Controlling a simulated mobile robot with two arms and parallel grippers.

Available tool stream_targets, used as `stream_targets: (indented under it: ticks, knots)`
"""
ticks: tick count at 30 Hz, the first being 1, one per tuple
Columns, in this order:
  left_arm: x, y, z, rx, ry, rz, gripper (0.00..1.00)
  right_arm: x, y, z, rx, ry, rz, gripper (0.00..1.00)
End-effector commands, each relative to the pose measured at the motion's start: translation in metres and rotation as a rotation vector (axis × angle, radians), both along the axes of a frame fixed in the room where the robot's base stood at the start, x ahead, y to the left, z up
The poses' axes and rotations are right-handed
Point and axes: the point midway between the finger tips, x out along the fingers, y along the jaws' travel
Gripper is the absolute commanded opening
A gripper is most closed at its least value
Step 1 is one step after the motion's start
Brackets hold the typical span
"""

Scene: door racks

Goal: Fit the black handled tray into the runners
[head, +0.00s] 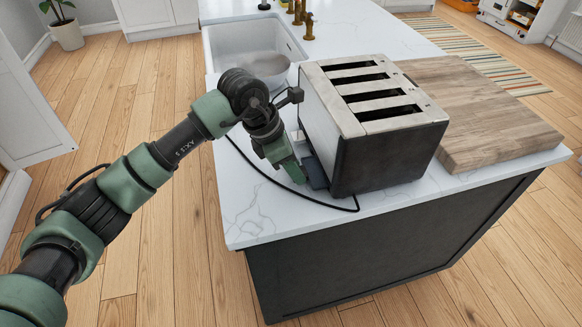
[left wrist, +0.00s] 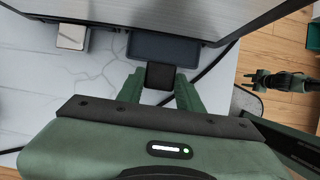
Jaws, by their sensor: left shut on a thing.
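The black handled tray (head: 314,172) juts out from the low left side of the toaster (head: 395,150). In the left wrist view, its dark plate (left wrist: 187,50) reaches under the toaster's edge, and its black handle (left wrist: 160,75) points toward me. My left gripper (head: 294,172) is beside the toaster, just above the counter, with its fingers (left wrist: 160,88) shut on the handle. The runners are hidden by the toaster body, so I cannot tell how the tray sits in them. My right gripper (left wrist: 262,78) shows small at the right of the left wrist view; its opening is unclear.
The toaster stands on a white counter (head: 255,215) near its front edge. A black cord (head: 300,192) loops over the counter beside the tray. A wooden board (head: 485,110) lies right of the toaster. A sink (head: 250,45) is behind my left gripper.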

Motion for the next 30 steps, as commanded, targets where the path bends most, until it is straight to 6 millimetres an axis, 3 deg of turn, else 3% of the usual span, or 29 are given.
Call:
stream_targets:
  ticks: [30]
  knots:
    - [0.007,-0.025,0.000,-0.001,0.000,0.001,0.00,0.000,0.000,-0.009,0.000,0.000,0.000,0.36]
